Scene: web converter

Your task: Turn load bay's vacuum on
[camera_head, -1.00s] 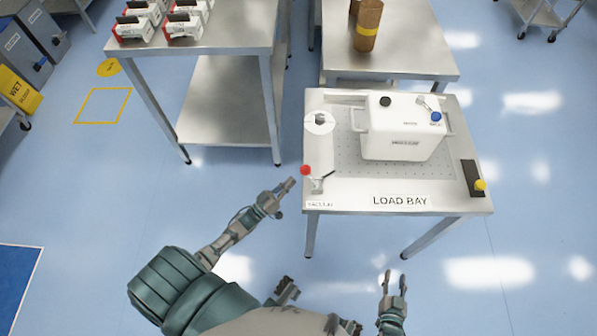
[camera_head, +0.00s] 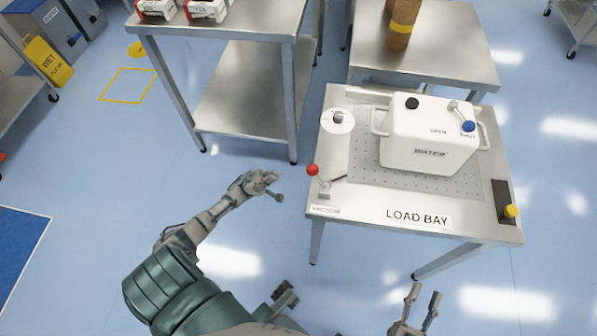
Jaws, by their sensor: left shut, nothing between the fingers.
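The load bay table (camera_head: 371,215) is a steel table with a perforated plate and a "LOAD BAY" label at its front edge. At its front left corner stands a vacuum lever with a red ball knob (camera_head: 312,170), above a small label that seems to read "VACUUM". My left gripper (camera_head: 270,182) is shut and empty, left of the red knob and apart from it, off the table's left edge. My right gripper (camera_head: 425,296) is open and empty, in front of the table's front edge.
A white box (camera_head: 428,140) with handles, a black knob and a blue knob sits on the perforated plate. A round white dial (camera_head: 338,121) is at the back left. A yellow knob (camera_head: 511,211) is at the right edge. A steel shelf table (camera_head: 240,105) stands left.

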